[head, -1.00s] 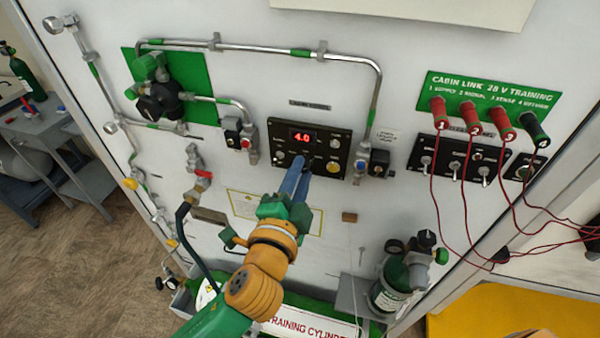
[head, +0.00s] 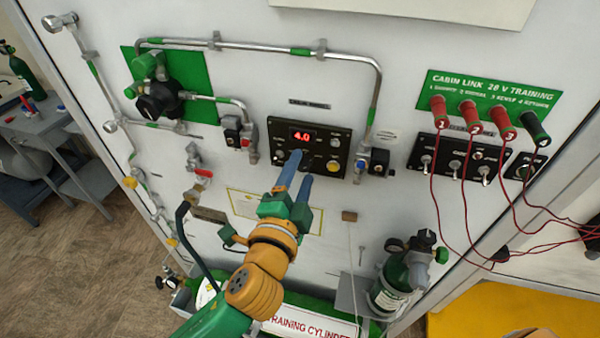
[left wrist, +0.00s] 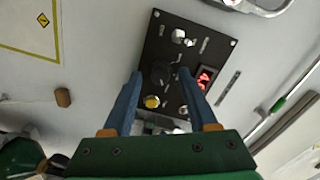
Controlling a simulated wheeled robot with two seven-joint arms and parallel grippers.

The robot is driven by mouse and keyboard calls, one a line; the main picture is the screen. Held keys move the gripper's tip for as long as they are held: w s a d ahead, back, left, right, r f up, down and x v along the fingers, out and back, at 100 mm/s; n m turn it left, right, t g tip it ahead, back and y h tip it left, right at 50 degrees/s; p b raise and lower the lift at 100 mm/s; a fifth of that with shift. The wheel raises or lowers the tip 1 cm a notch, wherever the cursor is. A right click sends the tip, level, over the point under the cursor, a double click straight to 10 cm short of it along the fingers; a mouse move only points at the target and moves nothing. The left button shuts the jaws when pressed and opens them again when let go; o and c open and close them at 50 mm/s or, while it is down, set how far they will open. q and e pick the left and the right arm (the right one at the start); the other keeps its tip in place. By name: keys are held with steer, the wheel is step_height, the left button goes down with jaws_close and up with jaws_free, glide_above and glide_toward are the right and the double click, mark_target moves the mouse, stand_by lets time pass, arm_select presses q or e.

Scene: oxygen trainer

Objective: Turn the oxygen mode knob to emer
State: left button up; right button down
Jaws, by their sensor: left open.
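The black control panel (head: 343,140) is on the white wall, with a red display (head: 301,136) reading 4.0. It also shows in the left wrist view (left wrist: 207,32). A dark round knob (left wrist: 161,74) sits on this panel, between my left fingertips in the left wrist view; its marking and pointer are too small to read. In the head view the fingers partly cover that area. My left gripper (head: 302,165) is open, its blue fingers pointing at the panel with a gap between them; I see nothing held. Contact with the knob cannot be told. My right gripper is out of view.
A yellow button (head: 333,166) is close to the fingers. Metal pipes (head: 260,48) and valves surround the panel. A toggle switch panel (head: 440,165) with red cables is at the right. A green cylinder (head: 392,280) stands below right.

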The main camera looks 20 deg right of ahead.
arm_select(q)
steer(key=b+v, duration=0.2)
steer(key=v, duration=0.5)
